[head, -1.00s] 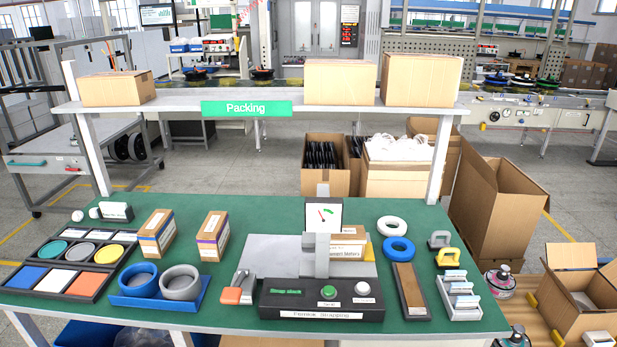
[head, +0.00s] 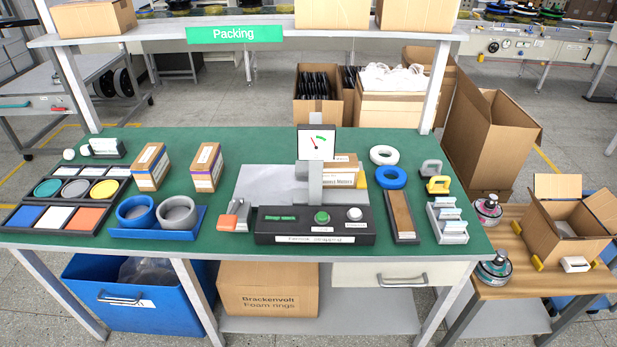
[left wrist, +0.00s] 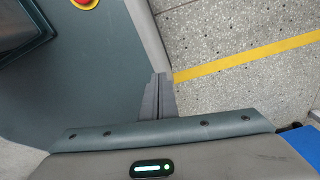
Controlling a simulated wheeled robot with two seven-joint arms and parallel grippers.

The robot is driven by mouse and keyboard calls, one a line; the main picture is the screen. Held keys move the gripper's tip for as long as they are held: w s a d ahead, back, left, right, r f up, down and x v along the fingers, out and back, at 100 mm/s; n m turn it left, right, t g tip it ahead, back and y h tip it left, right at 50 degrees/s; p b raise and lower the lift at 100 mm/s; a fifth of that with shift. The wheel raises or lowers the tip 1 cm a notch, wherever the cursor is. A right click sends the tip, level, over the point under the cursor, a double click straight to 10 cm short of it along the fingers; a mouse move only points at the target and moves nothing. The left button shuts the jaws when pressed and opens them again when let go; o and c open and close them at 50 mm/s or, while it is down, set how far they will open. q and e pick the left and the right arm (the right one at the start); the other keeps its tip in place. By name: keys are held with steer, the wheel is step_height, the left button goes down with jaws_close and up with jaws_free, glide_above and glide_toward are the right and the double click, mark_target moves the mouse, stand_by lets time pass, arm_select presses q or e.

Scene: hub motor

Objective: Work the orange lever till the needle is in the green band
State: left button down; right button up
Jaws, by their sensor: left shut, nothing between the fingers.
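The orange lever (head: 229,222) sits on a grey bracket at the front of the green table, just left of the black control box (head: 314,231). The white square gauge (head: 317,143) stands on a grey post behind the box. Its green band is at the upper right of the face, and its thin dark red needle appears to lie left of that band; the face is small. My left gripper (left wrist: 158,95) shows in the left wrist view, shut and empty, over the floor beside my own body, away from the table. My right gripper is in no view.
The box carries a green button (head: 321,217) and a white button (head: 354,214). A blue tray with two rings (head: 158,222) stands left of the lever. A narrow brown-topped block (head: 402,215) stands right of the box. Bare green table lies between tray and lever.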

arm_select(q)
steer(key=shift+w, duration=0.1)
stand_by(0.3)
steer(key=w+a+r+t, duration=0.15)
steer(key=w+r, duration=0.35)
steer(key=w, duration=0.5)
steer(key=w+r+t+p, duration=0.15)
steer(key=w+r, duration=0.25)
steer(key=w, duration=0.6)
steer(key=w+a+r+t, duration=0.15)
steer(key=w+r, duration=0.35)
steer(key=w, duration=0.5)
steer(key=w+d+r+t, duration=0.1)
steer(key=w+r+t, duration=0.1)
steer(key=w+r, duration=0.9)
steer(key=w+d+r+t, duration=0.2)
steer(key=w+r, duration=0.3)
steer(key=r, duration=0.6)
steer(key=w+d+r+t, duration=0.2)
steer(key=w+r, duration=0.3)
steer(key=r, duration=0.6)
steer(key=d+r+n+t+p, duration=0.1)
steer(key=r+t, duration=0.1)
steer(key=r, duration=0.9)
steer(key=s+d+r+n+t, duration=0.1)
steer(key=d+r, duration=0.1)
steer(key=r, duration=0.9)
steer(key=shift+s+d+r+t+h+p, duration=0.15)
steer(key=shift+s+r+t+h+p, duration=0.1)
steer(key=shift+t+h+p, duration=0.1)
